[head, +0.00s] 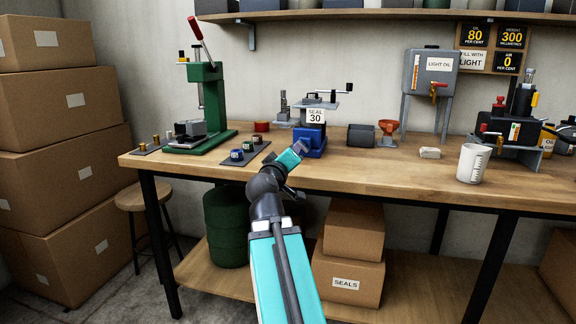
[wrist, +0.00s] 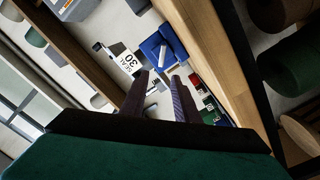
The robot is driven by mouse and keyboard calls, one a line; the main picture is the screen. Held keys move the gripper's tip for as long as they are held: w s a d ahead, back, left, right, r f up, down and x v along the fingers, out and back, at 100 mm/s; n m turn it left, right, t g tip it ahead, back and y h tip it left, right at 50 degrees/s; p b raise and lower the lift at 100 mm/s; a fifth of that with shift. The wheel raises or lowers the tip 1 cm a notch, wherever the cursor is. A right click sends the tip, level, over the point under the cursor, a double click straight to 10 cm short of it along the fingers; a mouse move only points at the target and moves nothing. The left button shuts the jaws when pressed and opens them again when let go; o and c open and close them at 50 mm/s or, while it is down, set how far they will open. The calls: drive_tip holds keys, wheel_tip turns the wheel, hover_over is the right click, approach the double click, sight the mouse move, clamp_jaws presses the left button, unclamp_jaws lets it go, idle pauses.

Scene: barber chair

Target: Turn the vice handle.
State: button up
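The blue vice (head: 312,146) is on the front part of the wooden workbench, under a white "SEAL 30" sign. My gripper (head: 301,147) reaches up to it from the front and overlaps its left side in the head view. In the wrist view, the blue vice (wrist: 165,47) lies just beyond the tips of my gripper (wrist: 158,80). The two dark fingers are apart, so it is open. A small pale grey part shows between and around the fingertips; I cannot tell whether it is the vice handle or whether the fingers touch it.
A mat with several small cans (head: 244,152) lies left of the vice. A green press (head: 205,110) stands further left.

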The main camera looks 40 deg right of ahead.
drive_tip(key=shift+b+v, duration=1.4)
drive_tip(key=shift+b, duration=0.2)
